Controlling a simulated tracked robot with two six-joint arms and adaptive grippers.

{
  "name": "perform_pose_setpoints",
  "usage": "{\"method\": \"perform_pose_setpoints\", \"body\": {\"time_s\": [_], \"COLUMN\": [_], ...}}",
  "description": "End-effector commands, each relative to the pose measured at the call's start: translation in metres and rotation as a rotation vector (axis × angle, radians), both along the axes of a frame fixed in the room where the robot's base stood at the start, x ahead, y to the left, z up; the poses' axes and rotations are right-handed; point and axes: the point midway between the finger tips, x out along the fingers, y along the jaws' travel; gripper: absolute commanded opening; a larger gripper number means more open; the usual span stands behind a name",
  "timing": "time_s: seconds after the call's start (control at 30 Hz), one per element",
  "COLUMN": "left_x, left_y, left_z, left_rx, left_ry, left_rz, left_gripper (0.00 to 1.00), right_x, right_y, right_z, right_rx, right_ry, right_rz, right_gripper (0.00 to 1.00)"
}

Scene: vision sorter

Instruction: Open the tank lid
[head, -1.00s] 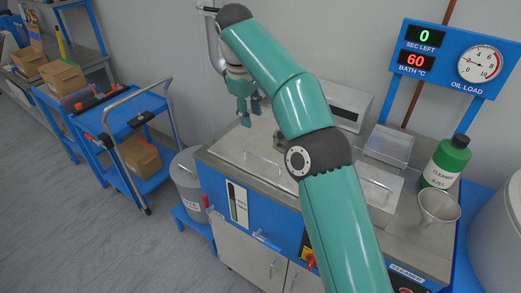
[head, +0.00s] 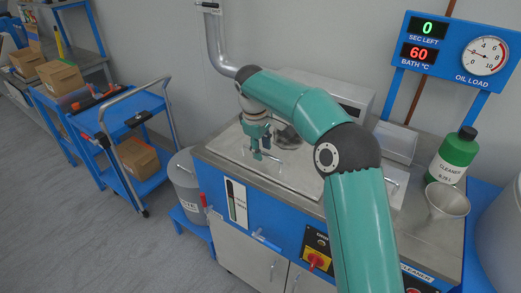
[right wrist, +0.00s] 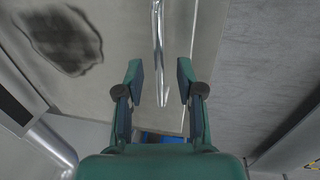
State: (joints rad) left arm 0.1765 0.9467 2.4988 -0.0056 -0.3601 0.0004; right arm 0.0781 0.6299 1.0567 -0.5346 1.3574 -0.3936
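The tank lid (head: 229,152) is a flat metal plate on top of the blue and grey bench, and it looks closed. Its bar handle is partly hidden behind my right gripper (head: 263,152) in the head view. In the right wrist view the handle (right wrist: 159,45) runs between the fingertips of my right gripper (right wrist: 160,78). The fingers are apart, with a gap on each side of the bar, and hold nothing. My left gripper is not in view.
A second lidded section (head: 393,190) lies to the right, partly behind my right arm. A green cleaner bottle (head: 453,158) and a metal cup (head: 444,202) stand at the right end. A grey bin (head: 187,178) stands left of the bench. A display (head: 457,55) reads 0 and 60.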

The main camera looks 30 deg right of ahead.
Motion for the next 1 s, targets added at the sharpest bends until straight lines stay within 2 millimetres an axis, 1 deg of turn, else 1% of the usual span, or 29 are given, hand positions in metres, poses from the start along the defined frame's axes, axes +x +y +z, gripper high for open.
{"method": "perform_pose_setpoints", "body": {"time_s": [0.1,0.3,0.33,0.5,0.53,0.57,0.83,0.87,0.9,1.0], "left_x": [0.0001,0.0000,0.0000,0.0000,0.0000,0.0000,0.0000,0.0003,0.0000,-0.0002], "left_y": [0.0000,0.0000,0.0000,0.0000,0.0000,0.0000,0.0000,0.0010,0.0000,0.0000], "left_z": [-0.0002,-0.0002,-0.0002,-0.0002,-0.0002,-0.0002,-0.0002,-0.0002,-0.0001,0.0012], "left_rx": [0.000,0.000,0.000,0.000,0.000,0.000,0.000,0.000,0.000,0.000], "left_ry": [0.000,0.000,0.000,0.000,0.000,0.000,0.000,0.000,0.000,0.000], "left_rz": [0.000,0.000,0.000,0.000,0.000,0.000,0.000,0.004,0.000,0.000], "left_gripper": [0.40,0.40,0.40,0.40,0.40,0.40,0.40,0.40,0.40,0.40], "right_x": [0.0003,0.0003,0.0002,0.0001,0.0001,0.0001,-0.0001,0.0010,0.0004,-0.0008], "right_y": [-0.0008,-0.0010,-0.0010,-0.0011,-0.0011,-0.0010,-0.0007,0.0077,0.0040,0.0016], "right_z": [-0.0034,-0.0036,-0.0036,-0.0035,-0.0035,-0.0035,-0.0035,-0.0033,-0.0033,-0.0014], "right_rx": [0.000,0.000,0.000,0.000,0.000,0.000,0.001,0.001,0.002,0.003], "right_ry": [-0.001,-0.001,-0.001,0.000,0.000,0.000,0.000,0.000,0.000,0.000], "right_rz": [0.000,-0.001,-0.001,-0.001,-0.001,-0.001,-0.001,0.005,0.001,0.001], "right_gripper": [0.37,0.37,0.36,0.07,0.02,0.00,0.00,0.00,0.00,0.00]}}
